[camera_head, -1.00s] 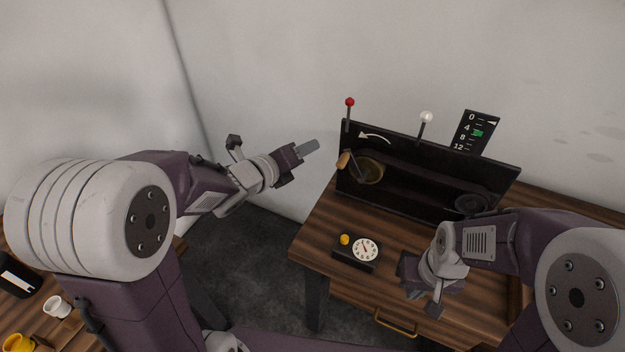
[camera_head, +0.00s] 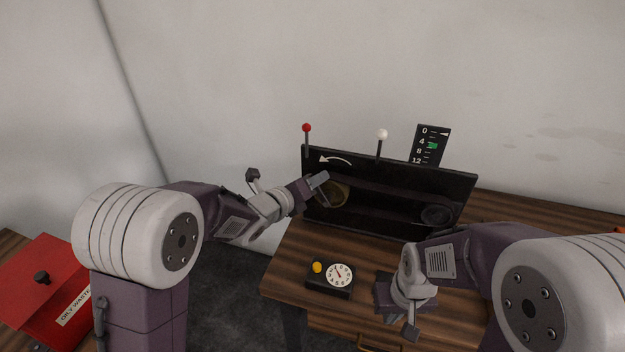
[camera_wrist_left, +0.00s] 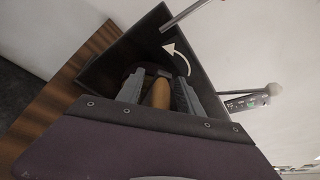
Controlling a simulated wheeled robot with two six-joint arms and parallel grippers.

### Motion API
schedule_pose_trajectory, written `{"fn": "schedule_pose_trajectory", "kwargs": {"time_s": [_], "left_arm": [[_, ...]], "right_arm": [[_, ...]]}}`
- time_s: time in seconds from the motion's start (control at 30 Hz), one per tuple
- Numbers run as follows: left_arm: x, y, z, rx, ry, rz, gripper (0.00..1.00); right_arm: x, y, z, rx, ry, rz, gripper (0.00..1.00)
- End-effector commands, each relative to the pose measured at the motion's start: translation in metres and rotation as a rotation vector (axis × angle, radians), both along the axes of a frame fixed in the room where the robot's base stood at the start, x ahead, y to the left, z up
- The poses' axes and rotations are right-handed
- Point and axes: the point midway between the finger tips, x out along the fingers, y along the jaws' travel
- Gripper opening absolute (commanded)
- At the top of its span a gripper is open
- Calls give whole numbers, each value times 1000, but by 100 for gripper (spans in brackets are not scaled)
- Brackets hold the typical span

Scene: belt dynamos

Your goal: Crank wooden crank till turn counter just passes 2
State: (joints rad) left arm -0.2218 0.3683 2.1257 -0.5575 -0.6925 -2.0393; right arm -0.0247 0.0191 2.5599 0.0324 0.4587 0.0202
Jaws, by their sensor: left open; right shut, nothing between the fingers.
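The black dynamo panel (camera_head: 390,215) stands at the back of the wooden desk, with a white curved arrow near its upper left. In the head view my left gripper (camera_head: 322,186) is in front of the left brass wheel (camera_head: 336,194) and hides the crank. In the left wrist view the wooden crank handle (camera_wrist_left: 161,94) lies between the open fingers of my left gripper (camera_wrist_left: 158,92); contact cannot be told. The turn counter dial (camera_head: 340,275), white with a red needle, sits in a black box beside a yellow knob (camera_head: 317,267). My right gripper (camera_head: 408,330) is low over the desk, its fingers barely visible.
A red-knobbed lever (camera_head: 307,128) and a white-knobbed lever (camera_head: 382,135) rise above the panel. A scale (camera_head: 430,146) marked 0 to 12 stands behind it. A dark wheel (camera_head: 436,215) is at the panel's right. A red oily-waste bin (camera_head: 45,280) is at the far left.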

Motion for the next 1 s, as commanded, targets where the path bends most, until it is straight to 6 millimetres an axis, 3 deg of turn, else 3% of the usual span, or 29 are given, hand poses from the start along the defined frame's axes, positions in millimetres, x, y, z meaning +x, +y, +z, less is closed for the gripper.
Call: {"fn": "schedule_pose_trajectory", "kwargs": {"time_s": [0.2, 0.37, 0.4, 1.0], "left_arm": [[1, 0, -1, 0, 0, 0, 43], [1, 0, -1, 0, 0, 0, 1], [1, 0, 0, 0, 0, 0, 0], [0, -2, 1, -3, -4, -4, 0]], "right_arm": [[0, 0, 0, 0, 0, 0, 0], [0, 0, 0, 0, 0, 0, 0], [0, 0, 0, 0, 0, 0, 0], [0, 0, 0, 0, 0, 0, 0]]}}
